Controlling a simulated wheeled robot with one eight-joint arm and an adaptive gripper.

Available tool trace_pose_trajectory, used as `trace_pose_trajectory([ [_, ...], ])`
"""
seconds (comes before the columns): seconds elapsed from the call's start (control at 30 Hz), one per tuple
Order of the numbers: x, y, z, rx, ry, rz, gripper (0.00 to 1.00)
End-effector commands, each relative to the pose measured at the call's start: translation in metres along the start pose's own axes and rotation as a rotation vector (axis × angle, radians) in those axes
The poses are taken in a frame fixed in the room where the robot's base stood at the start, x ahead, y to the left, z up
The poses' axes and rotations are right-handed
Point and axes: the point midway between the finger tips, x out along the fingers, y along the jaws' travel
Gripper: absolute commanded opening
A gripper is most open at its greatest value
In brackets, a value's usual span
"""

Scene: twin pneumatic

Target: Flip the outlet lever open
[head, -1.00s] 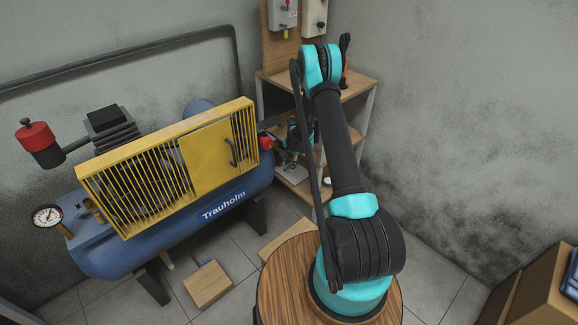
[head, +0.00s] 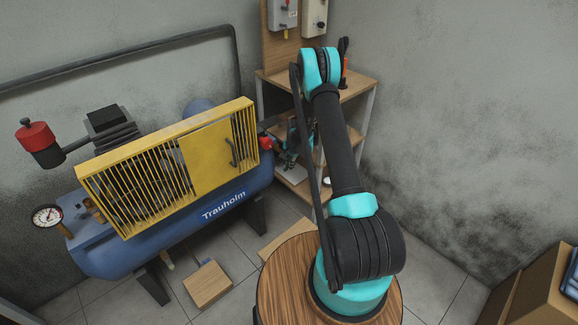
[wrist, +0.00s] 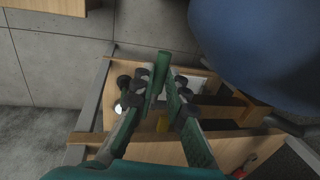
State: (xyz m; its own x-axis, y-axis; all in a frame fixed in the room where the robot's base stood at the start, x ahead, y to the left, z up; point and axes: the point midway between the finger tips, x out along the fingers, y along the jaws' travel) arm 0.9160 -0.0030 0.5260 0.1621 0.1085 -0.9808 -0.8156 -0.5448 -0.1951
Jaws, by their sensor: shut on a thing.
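The blue compressor tank (head: 224,206) stands at left in the head view; its rounded end (wrist: 265,45) fills the upper right of the wrist view. A brass-coloured outlet fitting (wrist: 230,110) runs from beside the tank towards my fingers. In the head view, my gripper (head: 292,152) is small and partly hidden beside the red part (head: 265,142) at the tank's end.
A wooden shelf (head: 358,88) with metal posts stands close behind my gripper; its boards (wrist: 140,148) lie below the fingers in the wrist view. A wooden box (head: 207,284) sits on the tiled floor.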

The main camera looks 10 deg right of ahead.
Motion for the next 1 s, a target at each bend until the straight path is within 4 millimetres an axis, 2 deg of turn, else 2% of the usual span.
trace_pose_trajectory([
  [0.17,-0.001,0.000,-0.002,0.005,-0.015,0.001,0.00],
  [0.5,-0.010,-0.001,-0.009,0.051,-0.241,0.001,0.00],
  [0.83,-0.011,-0.002,-0.009,0.052,-0.260,0.000,0.00],
  [0.87,-0.011,-0.002,-0.009,0.052,-0.260,0.000,0.15],
  [1.0,-0.011,-0.002,-0.009,0.052,-0.260,0.000,0.33],
])
